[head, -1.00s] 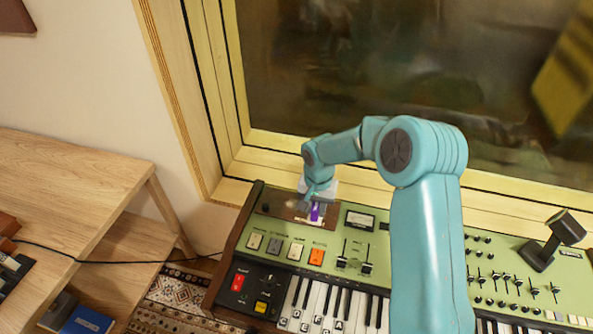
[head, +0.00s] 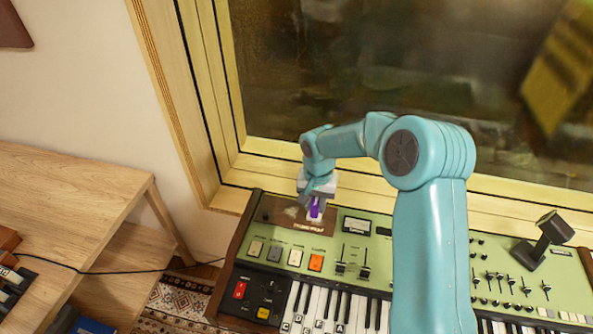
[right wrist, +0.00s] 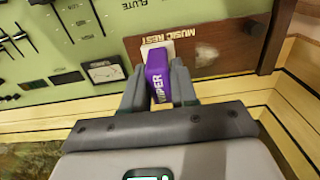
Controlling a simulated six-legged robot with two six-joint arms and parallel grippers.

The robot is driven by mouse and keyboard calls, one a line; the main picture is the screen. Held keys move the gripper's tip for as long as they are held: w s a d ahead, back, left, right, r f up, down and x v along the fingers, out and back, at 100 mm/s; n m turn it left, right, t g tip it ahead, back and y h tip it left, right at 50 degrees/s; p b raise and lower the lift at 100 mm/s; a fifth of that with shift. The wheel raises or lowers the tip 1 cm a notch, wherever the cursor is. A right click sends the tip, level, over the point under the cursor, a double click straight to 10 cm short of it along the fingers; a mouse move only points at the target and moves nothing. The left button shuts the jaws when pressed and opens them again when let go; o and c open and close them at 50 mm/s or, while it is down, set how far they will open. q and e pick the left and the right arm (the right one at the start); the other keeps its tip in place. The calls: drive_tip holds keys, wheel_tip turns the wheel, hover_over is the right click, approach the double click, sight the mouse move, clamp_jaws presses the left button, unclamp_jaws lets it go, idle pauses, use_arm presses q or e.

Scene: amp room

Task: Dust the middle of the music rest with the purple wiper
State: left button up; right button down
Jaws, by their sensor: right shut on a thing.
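The music rest (head: 268,208) is a brown wooden strip on the green keyboard panel, lettered MUSIC REST; it also shows in the right wrist view (right wrist: 232,62). A pale dusty smudge (right wrist: 205,54) lies near its middle. My right gripper (head: 315,200) is shut on the purple wiper (right wrist: 158,78), which has a white pad (right wrist: 157,46) at its tip. The wiper also shows in the head view (head: 315,208). The pad is over the strip's left part in the right wrist view, beside the smudge. I cannot tell whether it touches. My left gripper is not in view.
Buttons (head: 295,257), sliders (head: 352,268) and a small meter (head: 357,225) are close to the strip. Piano keys (head: 318,308) lie in front. A window frame (head: 270,175) rises behind. A wooden desk (head: 70,215) stands at the left.

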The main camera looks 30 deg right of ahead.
drive_tip(key=shift+r, duration=0.6)
drive_tip(key=shift+s+a+r+p, duration=0.1)
drive_tip(key=shift+r+p, duration=0.15)
drive_tip(key=shift+r, duration=0.1)
drive_tip(key=shift+s+a+r+p, duration=0.1)
drive_tip(key=shift+r+p, duration=0.1)
drive_tip(key=shift+r, duration=0.15)
drive_tip(key=shift+w+d+f, duration=0.1)
drive_tip(key=shift+w+f, duration=0.05)
drive_tip(key=shift+w, duration=0.05)
drive_tip(key=shift+s, duration=0.1)
